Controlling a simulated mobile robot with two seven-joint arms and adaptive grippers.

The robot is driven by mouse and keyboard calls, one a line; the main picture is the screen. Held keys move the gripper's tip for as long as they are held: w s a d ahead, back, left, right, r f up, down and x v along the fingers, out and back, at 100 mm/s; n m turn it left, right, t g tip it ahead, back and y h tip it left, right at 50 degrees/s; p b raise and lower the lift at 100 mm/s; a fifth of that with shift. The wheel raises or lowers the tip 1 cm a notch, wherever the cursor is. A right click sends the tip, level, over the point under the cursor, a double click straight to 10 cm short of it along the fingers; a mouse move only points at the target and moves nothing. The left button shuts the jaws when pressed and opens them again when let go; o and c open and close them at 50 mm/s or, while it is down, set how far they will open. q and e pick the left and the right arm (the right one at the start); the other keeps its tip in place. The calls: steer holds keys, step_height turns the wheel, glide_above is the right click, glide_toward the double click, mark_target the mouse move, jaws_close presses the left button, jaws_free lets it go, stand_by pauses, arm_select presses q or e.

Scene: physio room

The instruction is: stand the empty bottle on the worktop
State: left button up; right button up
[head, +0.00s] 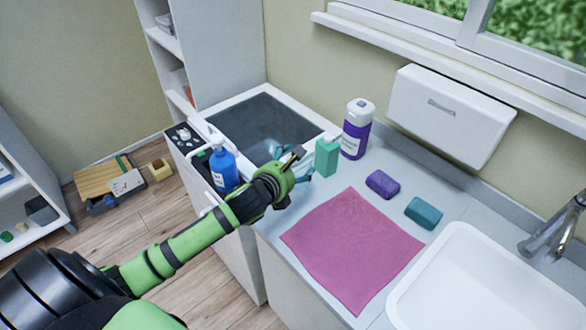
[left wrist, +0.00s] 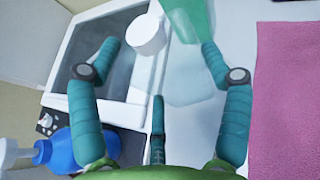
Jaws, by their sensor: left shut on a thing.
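The empty bottle is see-through with a white cap (left wrist: 147,35); its pale clear body (left wrist: 190,75) shows in the left wrist view. In the head view it is a faint bluish shape (head: 292,152), partly hidden by my gripper. My left gripper (head: 300,165) is shut on the bottle, its teal fingers on either side in the left wrist view (left wrist: 158,50). My right gripper is not in view.
A blue pump bottle (head: 223,170) stands left. A pink cloth (head: 355,250), two soap-like blocks (head: 382,184), a grey basin (head: 262,118) and a white sink (head: 480,285) take up space.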

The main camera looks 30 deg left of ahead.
arm_select(q)
steer(key=shift+f, duration=0.85)
steer(key=o, duration=1.1)
steer(key=shift+f, duration=0.1)
steer(key=b+v, duration=0.1)
steer(key=v, duration=1.1)
